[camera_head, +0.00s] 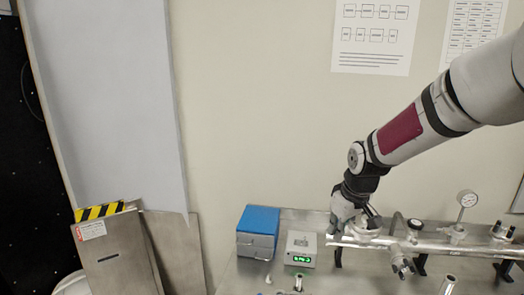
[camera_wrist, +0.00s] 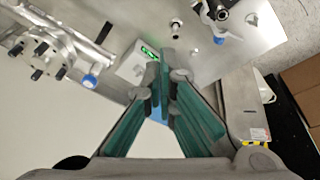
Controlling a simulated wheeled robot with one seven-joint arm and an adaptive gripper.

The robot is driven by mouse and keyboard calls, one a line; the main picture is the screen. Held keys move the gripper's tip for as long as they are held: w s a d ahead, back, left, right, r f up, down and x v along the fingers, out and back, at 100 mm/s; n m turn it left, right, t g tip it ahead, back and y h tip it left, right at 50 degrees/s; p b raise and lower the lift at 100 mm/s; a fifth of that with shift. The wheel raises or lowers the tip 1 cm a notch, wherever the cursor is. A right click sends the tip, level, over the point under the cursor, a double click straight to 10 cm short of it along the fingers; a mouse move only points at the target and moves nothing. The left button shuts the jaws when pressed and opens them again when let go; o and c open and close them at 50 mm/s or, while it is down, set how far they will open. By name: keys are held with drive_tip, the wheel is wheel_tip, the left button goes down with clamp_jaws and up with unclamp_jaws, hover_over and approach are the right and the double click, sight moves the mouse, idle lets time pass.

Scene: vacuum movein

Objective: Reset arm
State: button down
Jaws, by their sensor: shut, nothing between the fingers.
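The fingers partly hide a small grey meter with a green display, which shows beside the tips (camera_wrist: 135,66). In the head view the meter (camera_head: 301,247) stands just left of my gripper. Whether the fingertips touch anything is not clear.
A blue-topped box (camera_head: 259,222) stands left of the meter. A steel panel with a striped edge (camera_head: 118,255) stands at the left. The wall above the bench is clear except for paper sheets (camera_head: 375,35).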

drive_tip(key=s+r+m+t+h, duration=0.1)
drive_tip(key=s+r+m+h, duration=0.15)
drive_tip(key=s+r, duration=1.15)
drive_tip(key=s+r+m+t+y, duration=0.1)
drive_tip(key=s+m, duration=0.2)
drive_tip(key=s, duration=1.2)
drive_tip(key=shift+s+a+y, duration=0.2)
drive_tip(key=shift+a+y, duration=0.05)
drive_tip(key=shift+y, duration=0.1)
drive_tip(key=shift+a+r+m, duration=0.1)
drive_tip(key=shift+m, duration=0.15)
